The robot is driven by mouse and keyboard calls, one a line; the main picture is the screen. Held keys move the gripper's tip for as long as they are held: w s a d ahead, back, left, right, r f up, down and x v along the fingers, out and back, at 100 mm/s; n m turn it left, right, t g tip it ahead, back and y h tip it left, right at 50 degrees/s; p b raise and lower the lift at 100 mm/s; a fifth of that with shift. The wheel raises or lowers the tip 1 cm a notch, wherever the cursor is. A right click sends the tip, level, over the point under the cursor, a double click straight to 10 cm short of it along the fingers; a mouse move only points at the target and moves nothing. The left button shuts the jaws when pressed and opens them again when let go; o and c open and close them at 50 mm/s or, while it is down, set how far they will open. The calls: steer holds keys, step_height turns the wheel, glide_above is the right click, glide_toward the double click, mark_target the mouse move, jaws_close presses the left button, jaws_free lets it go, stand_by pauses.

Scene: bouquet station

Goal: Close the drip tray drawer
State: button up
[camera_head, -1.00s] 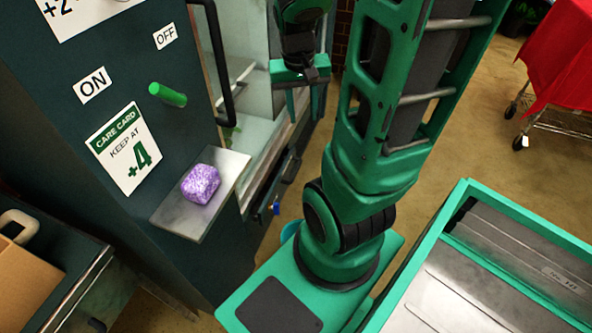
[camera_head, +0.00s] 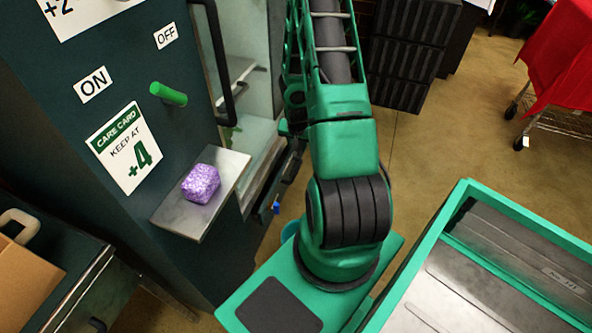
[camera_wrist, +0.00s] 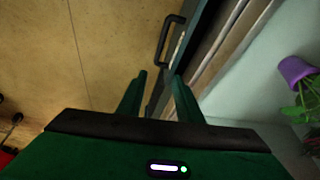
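A dark bar handle (camera_wrist: 164,40) shows in the wrist view, on a dark front at the cabinet's lower edge. It looks like the drip tray drawer's handle, but how far out the drawer stands I cannot tell. My gripper (camera_wrist: 158,76) is open and empty. Its two green fingers are apart, with the handle beyond their tips and a little to the right. In the head view my arm hides most of the gripper and much of the cabinet's lower front.
The glass-fronted cabinet (camera_head: 258,100) has a tall door handle (camera_head: 219,65). A metal shelf (camera_head: 180,216) holds a purple block (camera_head: 201,184) and juts out. A purple pot (camera_wrist: 296,70) with a plant is at the right. A red-draped cart (camera_head: 560,60) stands far right.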

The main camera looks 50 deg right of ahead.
steer(key=m+t, duration=0.1)
steer(key=m, duration=0.1)
glide_toward(296, 170)
steer(key=x, duration=0.8)
jaws_close()
